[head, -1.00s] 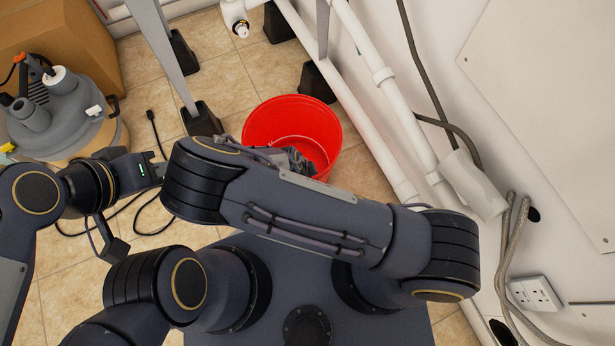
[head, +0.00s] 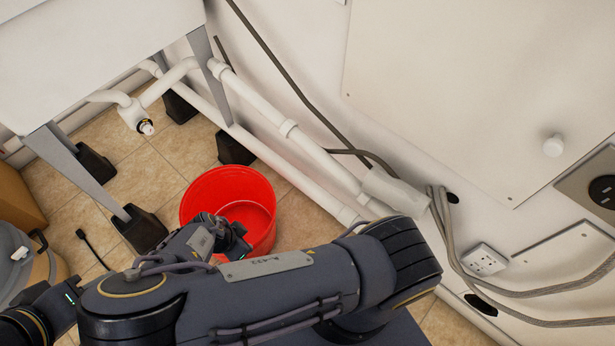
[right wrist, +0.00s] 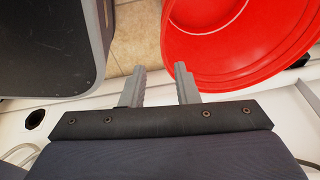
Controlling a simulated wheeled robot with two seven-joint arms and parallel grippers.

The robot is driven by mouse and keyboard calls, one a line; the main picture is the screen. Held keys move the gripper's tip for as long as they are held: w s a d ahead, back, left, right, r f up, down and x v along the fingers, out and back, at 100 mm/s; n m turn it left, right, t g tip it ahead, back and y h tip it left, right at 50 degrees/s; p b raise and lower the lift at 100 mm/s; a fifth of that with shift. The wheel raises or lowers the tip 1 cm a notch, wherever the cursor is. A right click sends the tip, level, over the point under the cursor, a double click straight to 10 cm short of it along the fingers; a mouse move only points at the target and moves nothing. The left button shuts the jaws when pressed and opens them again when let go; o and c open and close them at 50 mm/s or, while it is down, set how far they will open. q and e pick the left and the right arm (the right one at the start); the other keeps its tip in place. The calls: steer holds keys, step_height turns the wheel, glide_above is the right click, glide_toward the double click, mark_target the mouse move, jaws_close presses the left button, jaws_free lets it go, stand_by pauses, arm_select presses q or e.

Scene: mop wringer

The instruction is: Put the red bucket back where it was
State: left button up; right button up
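The red bucket (head: 205,185) stands upright on the tiled floor in the head view, beside the wall pipes. It also shows at the upper right of the right wrist view (right wrist: 215,65), where a thin wire handle is partly visible. My right gripper (right wrist: 161,76) is open, with a clear gap between its fingers. One finger overlaps the bucket's edge in that view; I cannot tell whether it touches. In the head view my right gripper (head: 238,240) is over the bucket's near side and hides part of it. My left wrist shows at the lower left; its fingers are hidden.
White pipes (head: 300,145) run along the wall behind the bucket. A white sink unit (head: 90,50) stands on legs with black feet (head: 140,228). A grey vacuum-like machine (head: 15,260) and a cardboard box (head: 15,210) are at the left. Cables hang at the right.

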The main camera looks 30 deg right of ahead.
steer(key=s+d+r+n+g+y, duration=0.1)
steer(key=d+r+n+y, duration=0.2)
steer(key=r, duration=0.7)
steer(key=s+r+n+g+y, duration=0.1)
steer(key=r+n+g+y, duration=0.3)
steer(key=r, duration=0.7)
steer(key=s+d+r+n+t, duration=0.3)
steer(key=d+r+t, duration=0.1)
steer(key=d, duration=0.4)
steer(key=s+d+r+n+t, duration=0.3)
steer(key=d+r+t, duration=0.2)
steer(key=d, duration=0.3)
steer(key=shift+s+d+r+n, duration=0.4)
steer(key=shift+r, duration=0.15)
step_height(320, 180, up, 30)
steer(key=p, duration=3)
steer(key=shift+r, duration=0.15)
